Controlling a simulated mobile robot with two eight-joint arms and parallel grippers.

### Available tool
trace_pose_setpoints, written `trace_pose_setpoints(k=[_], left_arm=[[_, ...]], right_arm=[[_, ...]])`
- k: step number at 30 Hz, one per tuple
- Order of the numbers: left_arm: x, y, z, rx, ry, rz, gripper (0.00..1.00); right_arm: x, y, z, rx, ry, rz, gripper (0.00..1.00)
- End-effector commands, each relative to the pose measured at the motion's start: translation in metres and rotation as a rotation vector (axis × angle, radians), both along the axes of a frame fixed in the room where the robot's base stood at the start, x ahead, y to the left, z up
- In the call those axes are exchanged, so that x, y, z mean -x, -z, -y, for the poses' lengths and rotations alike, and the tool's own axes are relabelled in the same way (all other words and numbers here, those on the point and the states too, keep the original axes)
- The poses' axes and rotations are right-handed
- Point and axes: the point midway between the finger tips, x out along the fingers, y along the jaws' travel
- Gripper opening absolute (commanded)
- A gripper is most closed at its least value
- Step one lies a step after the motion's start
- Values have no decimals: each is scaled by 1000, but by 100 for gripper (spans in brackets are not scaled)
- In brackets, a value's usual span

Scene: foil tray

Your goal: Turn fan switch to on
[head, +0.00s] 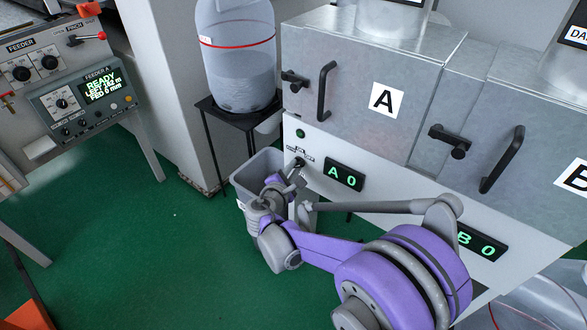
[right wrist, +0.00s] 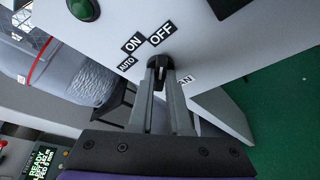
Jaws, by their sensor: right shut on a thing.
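The fan switch is a small black rotary knob (right wrist: 160,61) on the light front panel of machine A. Labels OFF, ON and AUTO stand around it, and a partly covered label ending in "AN" (right wrist: 185,80) is beside it. My right gripper (right wrist: 160,74) is shut on the knob, its two fingers on either side. A light pointer mark shows between the fingers, but I cannot tell for certain which label it points at. In the head view my right gripper (head: 298,168) reaches the panel below the green button, and its fingers partly hide the knob. My left gripper is not in view.
A green button (head: 301,133) is above the switch, and a display reading "A 0" (head: 343,174) is to its right. A grey bin (head: 258,165) stands behind my right wrist. A clear bottle (head: 236,60) stands on a black stand. Green floor is open at left.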

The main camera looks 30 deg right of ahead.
Motion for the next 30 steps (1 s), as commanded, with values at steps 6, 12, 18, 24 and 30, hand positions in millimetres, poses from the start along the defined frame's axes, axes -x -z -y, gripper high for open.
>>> trace_pose_setpoints(k=[6,12,18,24,30], left_arm=[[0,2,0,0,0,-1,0],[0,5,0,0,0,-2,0],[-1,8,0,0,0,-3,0],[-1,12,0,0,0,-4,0],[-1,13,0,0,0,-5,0]], right_arm=[[1,2,1,-54,1,131,0],[2,4,1,-119,1,289,0],[2,6,1,-182,0,439,0],[2,6,1,-229,-1,556,0],[2,7,1,-261,0,630,0]])
